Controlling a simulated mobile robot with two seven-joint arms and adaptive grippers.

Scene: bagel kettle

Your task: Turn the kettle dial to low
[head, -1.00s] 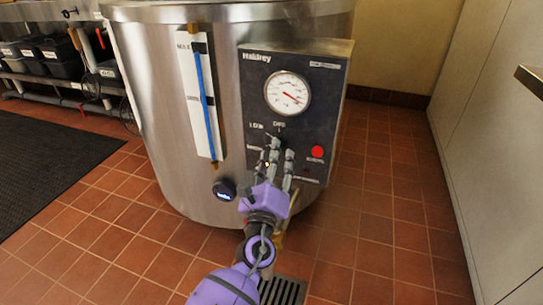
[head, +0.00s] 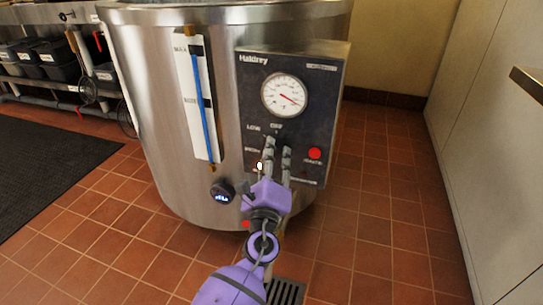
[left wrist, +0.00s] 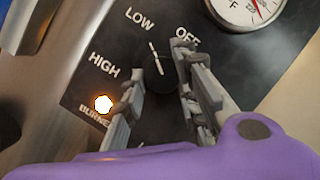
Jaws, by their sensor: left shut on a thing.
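The kettle (head: 165,110) is a large steel drum with a black control panel (head: 325,100). The black dial (left wrist: 156,75) shows in the left wrist view; its white pointer line points close to LOW, a little toward OFF. OFF is to its right and HIGH to its lower left. My left gripper (head: 277,147) is at the panel below the gauge, and its fingers (left wrist: 155,85) are on either side of the dial, shut on it. In the head view the fingers mostly hide the dial. My right gripper is not in view.
The burner lamp (left wrist: 103,103) glows left of the fingers. A round gauge (head: 285,95) is above the dial and a red button (head: 315,153) to its right. Tiled floor is free at right.

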